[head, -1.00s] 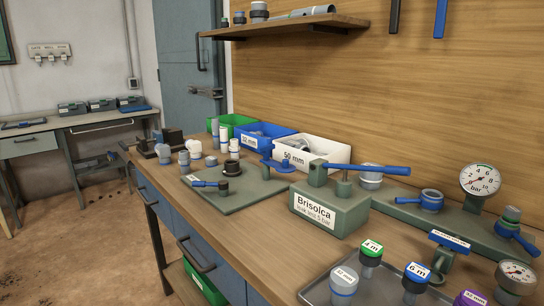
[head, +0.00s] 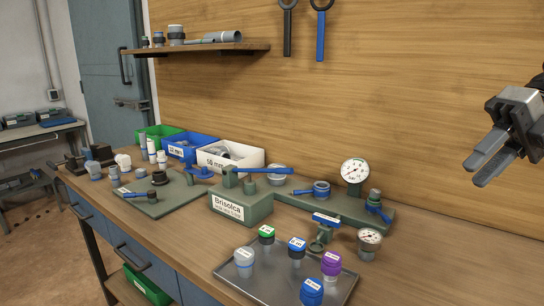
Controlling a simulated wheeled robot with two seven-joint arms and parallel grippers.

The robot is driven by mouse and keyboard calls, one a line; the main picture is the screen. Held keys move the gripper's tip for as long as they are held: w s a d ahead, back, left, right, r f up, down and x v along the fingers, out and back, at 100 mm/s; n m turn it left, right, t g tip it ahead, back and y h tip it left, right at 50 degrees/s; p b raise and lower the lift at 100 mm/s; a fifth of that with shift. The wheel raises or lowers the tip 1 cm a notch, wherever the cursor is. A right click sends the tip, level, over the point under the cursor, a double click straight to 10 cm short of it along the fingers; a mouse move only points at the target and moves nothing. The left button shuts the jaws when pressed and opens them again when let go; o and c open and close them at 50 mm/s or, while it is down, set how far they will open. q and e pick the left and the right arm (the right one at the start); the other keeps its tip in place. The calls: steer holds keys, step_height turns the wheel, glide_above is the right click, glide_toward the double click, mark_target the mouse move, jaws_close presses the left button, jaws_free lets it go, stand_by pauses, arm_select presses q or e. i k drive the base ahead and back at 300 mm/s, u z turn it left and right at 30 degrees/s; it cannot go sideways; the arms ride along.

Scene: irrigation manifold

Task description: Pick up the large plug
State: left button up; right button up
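Several short capped fittings stand on the grey metal tray (head: 228,272) at the front: a grey one with a pale labelled top (head: 244,262), a green-topped one (head: 266,235), a blue-topped one (head: 297,247), a purple-topped one (head: 332,264) and another blue-topped one (head: 312,291). I cannot tell which is the large plug; the labels are too small to read surely. My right gripper (head: 480,163) is at the upper right, above and well apart from the tray. Its two fingers stand apart with nothing between them. My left gripper is out of view.
Bins (head: 230,157) stand at the wooden back wall.

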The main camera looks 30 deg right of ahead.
mark_target(244, 256)
steer(key=k, duration=1.55)
